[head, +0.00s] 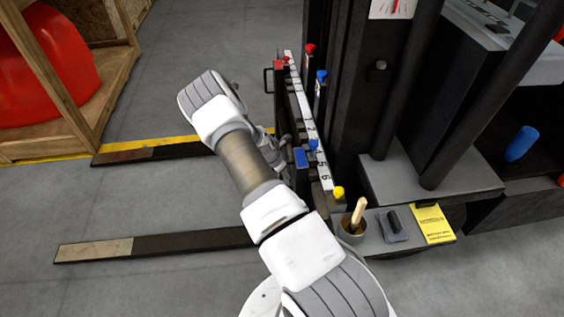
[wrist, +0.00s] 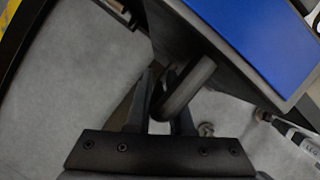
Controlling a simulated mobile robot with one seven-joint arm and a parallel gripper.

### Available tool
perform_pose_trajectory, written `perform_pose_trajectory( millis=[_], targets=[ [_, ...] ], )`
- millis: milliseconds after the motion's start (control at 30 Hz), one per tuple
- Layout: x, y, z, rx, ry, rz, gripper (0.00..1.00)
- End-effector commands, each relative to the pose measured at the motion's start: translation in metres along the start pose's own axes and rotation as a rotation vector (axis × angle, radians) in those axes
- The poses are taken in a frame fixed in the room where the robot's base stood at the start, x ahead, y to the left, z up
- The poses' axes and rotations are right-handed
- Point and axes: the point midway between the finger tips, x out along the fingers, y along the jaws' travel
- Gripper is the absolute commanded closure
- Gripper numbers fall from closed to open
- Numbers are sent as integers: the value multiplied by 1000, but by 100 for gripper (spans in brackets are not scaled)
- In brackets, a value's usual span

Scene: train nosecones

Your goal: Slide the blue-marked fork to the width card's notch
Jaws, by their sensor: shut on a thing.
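The blue-marked fork (head: 190,240) is the nearer of two dark forks reaching left over the floor, with a pale tip. Its blue mark (head: 301,157) is on its upright part by the numbered white strip (head: 323,172), near the 5 and 6. The blue face also fills the upper right of the wrist view (wrist: 262,40). My gripper (wrist: 163,98) is shut on the dark loop handle (wrist: 190,88) below that face. In the head view my arm hides the grip. A yellow card (head: 432,223) lies on the step at right; its print is unreadable and I cannot make out a notch.
The red-marked fork (head: 155,152) lies farther back, with its own loop handle. Red, blue and yellow knobs (head: 338,193) stand along the carriage. A cup with a brush (head: 353,222) and a dark block are on the step. A wooden crate stands at far left.

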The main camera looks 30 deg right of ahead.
Motion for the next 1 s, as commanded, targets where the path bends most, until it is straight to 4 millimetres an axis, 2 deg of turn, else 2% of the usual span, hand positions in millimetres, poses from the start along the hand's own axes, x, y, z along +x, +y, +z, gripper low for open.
perform_pose_trajectory(
  millis=[67, 367, 400, 533, 833, 1000],
  targets=[
    [-1, -6, -3, -1, 3, -6, 100],
    [0, -6, -3, -2, 2, -3, 100],
    [0, -6, -3, -2, 2, -3, 73],
    [0, -5, -3, -2, 1, -1, 50],
    [-2, -4, -2, -2, 0, 1, 50],
    [-20, -3, -2, 0, 0, 3, 50]
  ],
)
